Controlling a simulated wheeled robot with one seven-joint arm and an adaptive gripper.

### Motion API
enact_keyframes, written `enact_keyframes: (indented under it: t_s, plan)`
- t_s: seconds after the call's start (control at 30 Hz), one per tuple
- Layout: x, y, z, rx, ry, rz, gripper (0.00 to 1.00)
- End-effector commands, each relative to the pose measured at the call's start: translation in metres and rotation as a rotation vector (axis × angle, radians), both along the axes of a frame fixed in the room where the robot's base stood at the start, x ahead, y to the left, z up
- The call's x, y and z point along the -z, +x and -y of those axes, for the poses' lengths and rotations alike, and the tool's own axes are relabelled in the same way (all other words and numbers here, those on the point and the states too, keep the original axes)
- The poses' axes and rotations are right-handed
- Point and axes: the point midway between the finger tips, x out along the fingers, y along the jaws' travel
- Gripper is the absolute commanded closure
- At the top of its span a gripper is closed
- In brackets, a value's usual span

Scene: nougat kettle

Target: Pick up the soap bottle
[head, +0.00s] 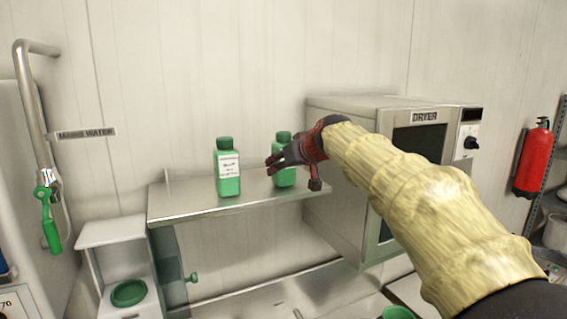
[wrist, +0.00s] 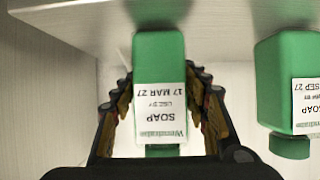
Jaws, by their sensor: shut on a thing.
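The soap bottle (wrist: 158,62) is green with a white label reading SOAP and 17 MAR 27. It appears upside down in the wrist view, between the two fingers of my gripper (wrist: 158,92). In the head view the soap bottle (head: 284,139) is at the right part of the metal shelf (head: 190,207), partly hidden by my gripper (head: 273,163). My gripper is shut on the bottle from the right side. The bottle looks upright, its base at or very near the shelf; I cannot tell whether it touches.
A second green bottle (head: 229,186) stands on the shelf to the left; it also shows at the right of the wrist view (wrist: 287,75). A dryer (head: 345,135) stands close at the right. A tap pipe (head: 30,100) is at far left. The shelf's left end is clear.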

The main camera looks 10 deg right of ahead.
Motion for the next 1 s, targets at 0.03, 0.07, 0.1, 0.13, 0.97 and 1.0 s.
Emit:
enact_keyframes:
  t_s: [0.03,0.07,0.1,0.13,0.97,1.0]
  plan:
    - [-0.0002,0.0000,0.0000,0.000,0.000,0.000,0.63]
    - [-0.0002,0.0000,0.0000,0.000,0.000,0.000,0.65]
    - [-0.0002,0.0000,0.0000,0.000,0.000,0.001,0.67]
    - [-0.0002,0.0000,0.0000,0.000,0.000,0.000,0.69]
    - [-0.0047,0.0000,0.0001,0.000,-0.001,0.004,0.98]
    - [-0.0064,0.0001,0.0001,0.000,-0.001,0.005,0.98]
